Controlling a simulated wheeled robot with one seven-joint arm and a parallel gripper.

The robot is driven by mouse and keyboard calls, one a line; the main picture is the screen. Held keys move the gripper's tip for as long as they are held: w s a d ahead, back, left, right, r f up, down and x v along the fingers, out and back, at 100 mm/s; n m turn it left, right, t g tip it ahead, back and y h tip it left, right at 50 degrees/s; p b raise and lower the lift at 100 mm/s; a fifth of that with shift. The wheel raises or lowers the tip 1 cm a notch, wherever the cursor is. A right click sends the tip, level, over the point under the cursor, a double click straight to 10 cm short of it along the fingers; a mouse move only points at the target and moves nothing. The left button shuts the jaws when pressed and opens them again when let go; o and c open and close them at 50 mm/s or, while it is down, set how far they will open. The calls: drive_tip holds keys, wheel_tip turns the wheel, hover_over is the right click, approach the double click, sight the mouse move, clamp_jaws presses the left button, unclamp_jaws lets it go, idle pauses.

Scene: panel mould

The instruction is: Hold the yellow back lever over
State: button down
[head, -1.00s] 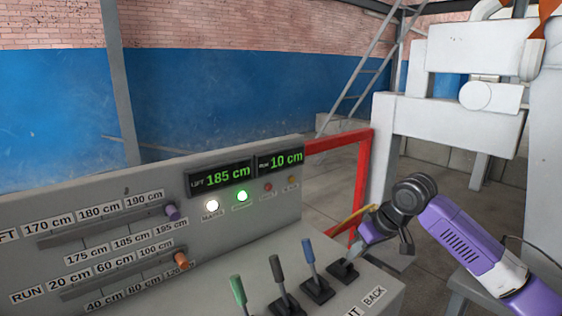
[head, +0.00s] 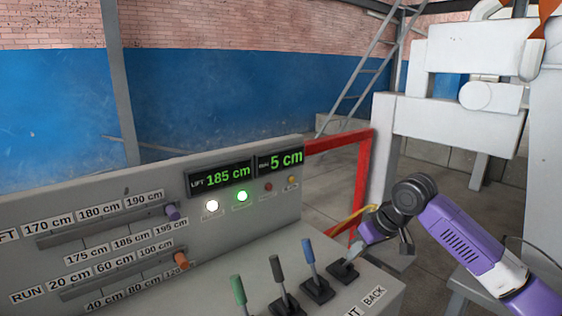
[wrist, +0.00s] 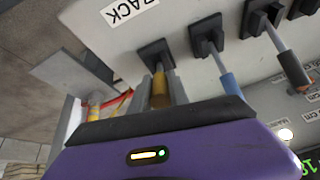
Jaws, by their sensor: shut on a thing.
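My gripper (head: 364,241) is at the right end of the lever row in the head view. In the wrist view, it is shut on the yellow back lever (wrist: 160,91), whose yellow grip sits between the fingers. The lever's dark base (wrist: 155,54) is beside the BACK label (wrist: 129,10). In the head view my gripper mostly hides this lever, and I cannot tell how far it leans. The run display (head: 279,162) reads 5 cm. The lift display (head: 219,178) reads 185 cm.
The blue lever (head: 308,250) stands close to my gripper, with the dark lever (head: 277,268) and green lever (head: 238,289) further left. A white lamp (head: 212,206) and a green lamp (head: 242,196) are lit. A red frame (head: 366,160) stands behind the console.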

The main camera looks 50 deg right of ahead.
drive_tip(key=shift+f, duration=0.2)
drive_tip(key=w+r+p, duration=0.2)
drive_tip(key=w, duration=0.1)
drive_tip(key=w+d+r, duration=0.1)
drive_tip(key=w, duration=0.1)
drive_tip(key=shift+d+p, duration=0.1)
drive_tip(key=shift+p, duration=0.3)
drive_tip(key=c, duration=1.3)
unclamp_jaws()
drive_tip(key=shift+r, duration=0.1)
drive_tip(key=shift+o, duration=0.2)
drive_tip(key=shift+s, duration=0.1)
drive_tip(key=shift+b+v, duration=0.75)
drive_tip(key=shift+v, duration=3.05)
